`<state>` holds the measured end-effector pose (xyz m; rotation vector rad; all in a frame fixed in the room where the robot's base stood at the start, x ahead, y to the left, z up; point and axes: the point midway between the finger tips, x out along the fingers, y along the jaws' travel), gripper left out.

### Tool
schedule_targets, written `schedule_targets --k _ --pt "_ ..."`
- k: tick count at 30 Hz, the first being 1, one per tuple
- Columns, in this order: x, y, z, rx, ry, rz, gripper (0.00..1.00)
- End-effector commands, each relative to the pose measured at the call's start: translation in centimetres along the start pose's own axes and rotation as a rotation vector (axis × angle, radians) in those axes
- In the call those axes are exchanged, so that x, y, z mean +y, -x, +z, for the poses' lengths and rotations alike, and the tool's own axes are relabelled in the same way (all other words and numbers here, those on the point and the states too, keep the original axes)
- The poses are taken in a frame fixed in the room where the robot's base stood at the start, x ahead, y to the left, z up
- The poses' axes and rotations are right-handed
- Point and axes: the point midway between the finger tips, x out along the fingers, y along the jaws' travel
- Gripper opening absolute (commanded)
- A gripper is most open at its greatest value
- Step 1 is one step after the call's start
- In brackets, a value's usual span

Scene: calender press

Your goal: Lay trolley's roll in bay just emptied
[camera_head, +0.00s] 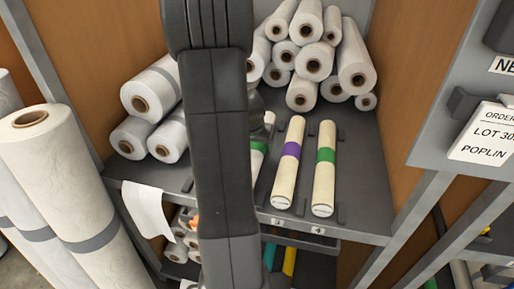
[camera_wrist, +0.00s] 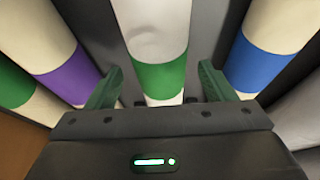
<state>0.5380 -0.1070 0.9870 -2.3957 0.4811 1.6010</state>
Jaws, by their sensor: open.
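My gripper (camera_wrist: 158,84) is open in the wrist view, with one green finger on each side of a pale roll with a green band (camera_wrist: 158,77). A gap shows between each finger and this roll. In the head view the same roll (camera_head: 257,160) is mostly hidden behind my arm, beside a purple-banded roll (camera_head: 290,150). The purple-banded roll (camera_wrist: 72,80) is left of my gripper in the wrist view, and a blue-banded roll (camera_wrist: 255,65) is right. Another green-banded roll (camera_head: 325,160) lies in bay 4. I cannot make out the trolley or an empty bay.
Plain white rolls (camera_head: 315,62) are stacked at the back of the grey shelf (camera_head: 365,165). Large wrapped rolls (camera_head: 70,190) stand at left. A grey frame with an order card (camera_head: 485,135) is at right. More rolls lie below the shelf.

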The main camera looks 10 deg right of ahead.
Motion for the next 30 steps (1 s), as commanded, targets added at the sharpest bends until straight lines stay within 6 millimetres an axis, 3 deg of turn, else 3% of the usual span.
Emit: schedule_targets --k 9,15,30 --pt "-0.1 5.7 0.0 0.004 0.0 -0.002 0.76" --pt "0.0 8.1 0.0 0.002 0.001 -0.001 0.76" --pt "0.0 8.9 0.0 -0.001 0.001 0.0 0.76"
